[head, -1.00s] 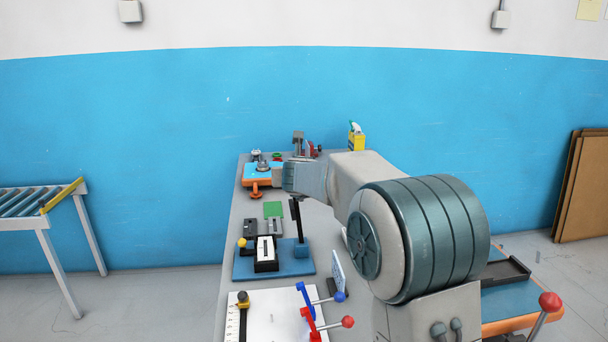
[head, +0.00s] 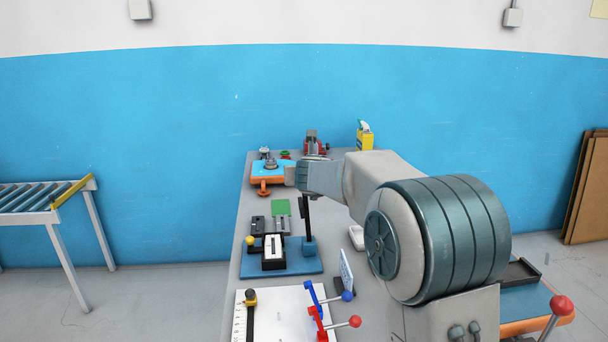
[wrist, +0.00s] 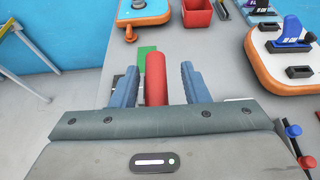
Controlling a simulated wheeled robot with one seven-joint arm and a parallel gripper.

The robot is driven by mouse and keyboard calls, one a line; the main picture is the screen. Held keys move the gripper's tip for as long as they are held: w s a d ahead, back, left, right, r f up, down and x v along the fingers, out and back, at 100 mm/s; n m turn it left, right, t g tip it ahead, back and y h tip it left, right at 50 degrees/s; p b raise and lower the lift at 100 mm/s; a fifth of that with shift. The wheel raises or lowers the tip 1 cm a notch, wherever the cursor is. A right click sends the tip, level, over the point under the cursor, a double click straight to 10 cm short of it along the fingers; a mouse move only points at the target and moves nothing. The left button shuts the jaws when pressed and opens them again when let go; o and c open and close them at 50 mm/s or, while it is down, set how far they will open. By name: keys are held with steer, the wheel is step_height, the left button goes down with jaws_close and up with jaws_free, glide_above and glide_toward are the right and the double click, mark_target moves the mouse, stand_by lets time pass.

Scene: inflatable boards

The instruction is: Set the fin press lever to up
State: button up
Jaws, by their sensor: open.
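The fin press appears to be the blue-based fixture (head: 298,265) on the bench, with a black and white block on it. Its dark lever (head: 306,213) stands nearly upright from a blue post at the right. My gripper (head: 290,175) is above the lever in the head view, its fingers mostly hidden by the arm. In the wrist view, a red cylindrical grip (wrist: 155,75) stands between the two blue fingers, with a gap to the right finger. It looks like the lever's handle; its join to the lever is hidden. The gripper is open.
An orange-and-blue board (head: 262,180) lies farther back. A green square (head: 281,207) lies behind the press. A white plate (head: 285,310) with blue and red levers is in front. A red bin (wrist: 197,15) and an orange-edged board (wrist: 270,50) show in the wrist view.

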steer(key=p+v, duration=0.1)
steer(key=v, duration=1.2)
steer(key=shift+s+p, duration=0.35)
steer(key=shift+d+r, duration=0.1)
